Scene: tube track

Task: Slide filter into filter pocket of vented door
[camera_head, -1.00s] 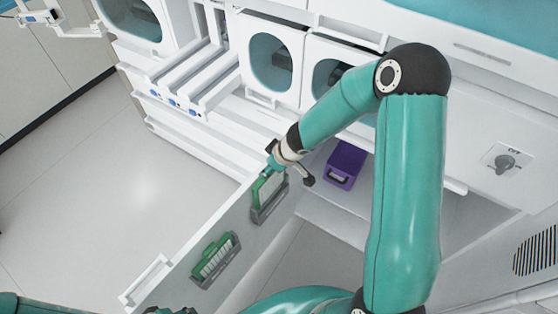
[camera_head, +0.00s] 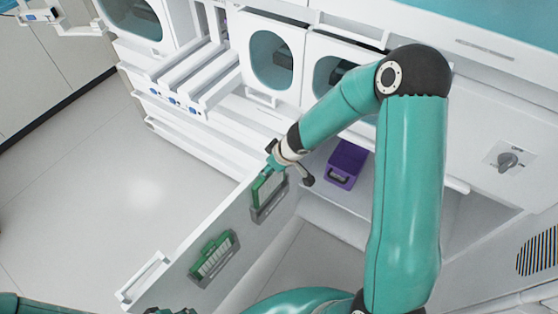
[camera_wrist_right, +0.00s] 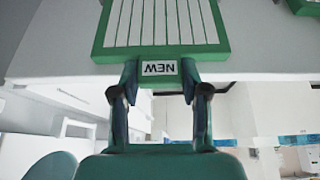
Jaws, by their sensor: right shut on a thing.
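The vented door (camera_head: 232,212) stands open, running from centre to lower left in the head view. In the right wrist view the filter (camera_wrist_right: 160,25) shows white slats and a tab labelled NEW between my fingers (camera_wrist_right: 160,72). The lower pocket holds another green filter (camera_head: 213,256).
A purple box (camera_head: 346,164) sits in the opening right of the door. A white handle (camera_head: 143,278) is at the door's near end. White cabinets with round-windowed doors (camera_head: 272,58) stand behind. The floor (camera_head: 100,210) at left is clear.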

